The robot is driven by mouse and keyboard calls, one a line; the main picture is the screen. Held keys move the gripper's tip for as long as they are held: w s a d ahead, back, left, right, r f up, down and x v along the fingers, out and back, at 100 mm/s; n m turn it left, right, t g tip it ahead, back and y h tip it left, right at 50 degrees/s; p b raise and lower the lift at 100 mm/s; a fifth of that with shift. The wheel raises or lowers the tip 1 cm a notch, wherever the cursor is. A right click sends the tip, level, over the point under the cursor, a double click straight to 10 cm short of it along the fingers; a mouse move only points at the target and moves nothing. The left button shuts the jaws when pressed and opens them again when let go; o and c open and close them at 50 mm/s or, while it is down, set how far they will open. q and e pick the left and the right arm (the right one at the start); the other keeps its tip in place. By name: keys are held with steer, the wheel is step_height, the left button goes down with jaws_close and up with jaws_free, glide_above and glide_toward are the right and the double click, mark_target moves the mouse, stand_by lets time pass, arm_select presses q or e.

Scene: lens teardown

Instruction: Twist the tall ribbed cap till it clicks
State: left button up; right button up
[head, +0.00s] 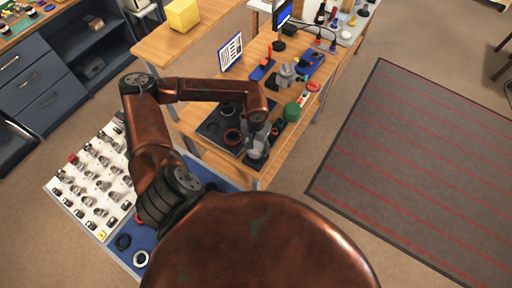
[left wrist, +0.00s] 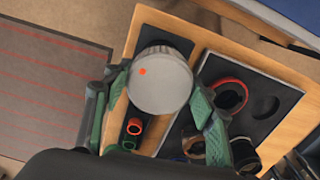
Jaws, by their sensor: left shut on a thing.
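A round light-grey cap (left wrist: 160,84) with an orange dot on its top shows large in the left wrist view. My left gripper (head: 257,152) is shut on it, with one green-padded finger at each side. The cap's ribbed side and what it sits on are mostly hidden in the left wrist view. In the head view my gripper is at the near end of the wooden bench and covers most of the cap. My right gripper is in neither view.
A black tray (left wrist: 272,126) with round recesses lies beside the cap and holds a red-rimmed ring (left wrist: 229,94) and dark rings. A green cylinder (head: 292,112) stands to the right on the bench. A sign (head: 231,51) and tools are farther back.

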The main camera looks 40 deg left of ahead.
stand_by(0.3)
arm_select(q)
steer(key=shift+m+b, duration=0.5)
steer(key=shift+m, duration=0.3)
steer(key=o, duration=1.1)
steer(key=shift+r, duration=0.2)
step_height(320, 180, up, 12)
steer(key=shift+f, duration=0.15)
steer(key=shift+f, duration=0.1)
